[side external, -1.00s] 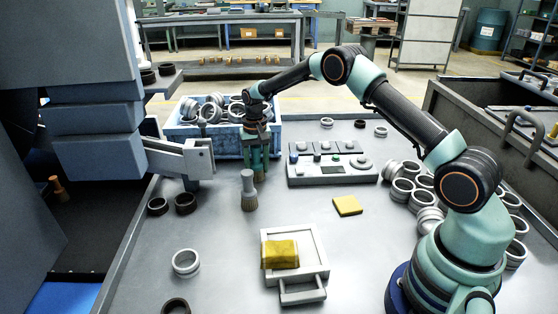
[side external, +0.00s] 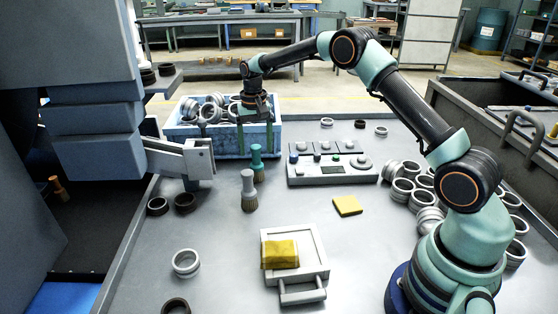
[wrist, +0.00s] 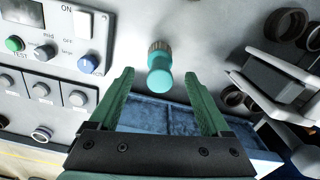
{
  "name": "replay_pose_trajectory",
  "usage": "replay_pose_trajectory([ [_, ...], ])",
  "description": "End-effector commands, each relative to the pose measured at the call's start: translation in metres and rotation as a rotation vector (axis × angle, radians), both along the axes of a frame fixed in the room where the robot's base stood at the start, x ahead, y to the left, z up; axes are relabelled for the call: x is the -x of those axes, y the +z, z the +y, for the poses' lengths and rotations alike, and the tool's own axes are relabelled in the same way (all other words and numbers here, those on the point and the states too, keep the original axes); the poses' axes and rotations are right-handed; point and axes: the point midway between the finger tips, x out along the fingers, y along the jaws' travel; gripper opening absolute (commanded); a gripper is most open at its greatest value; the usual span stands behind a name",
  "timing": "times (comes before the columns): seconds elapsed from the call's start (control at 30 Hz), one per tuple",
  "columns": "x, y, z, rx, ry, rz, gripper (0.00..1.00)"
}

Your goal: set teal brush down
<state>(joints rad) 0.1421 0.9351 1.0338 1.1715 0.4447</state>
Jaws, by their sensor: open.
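The teal brush (side external: 256,162) stands upright on the grey table, just behind a grey-handled brush (side external: 249,190) and in front of the blue crate. In the wrist view the teal brush (wrist: 159,75) is seen from above, handle end toward the camera, apart from the fingers. My gripper (side external: 255,135) is above and behind the brush, near the front wall of the blue crate.
The blue crate (side external: 178,143) holds several metal rings. A control panel (side external: 330,179) lies to the right of the brushes. A grey machine arm (side external: 185,160) juts in from the left. Dark rings (side external: 158,206) lie below it. A yellow pad (side external: 347,206) and bare table are nearer.

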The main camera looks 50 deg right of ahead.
Motion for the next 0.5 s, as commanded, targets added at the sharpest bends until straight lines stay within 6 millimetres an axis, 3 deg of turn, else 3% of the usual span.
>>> replay_pose_trajectory([
  [0.13, -0.001, 0.028, 0.000, 0.000, 0.000, -0.004, 0.81],
  [0.5, 0.006, 0.068, 0.004, 0.003, 0.025, -0.023, 0.81],
])
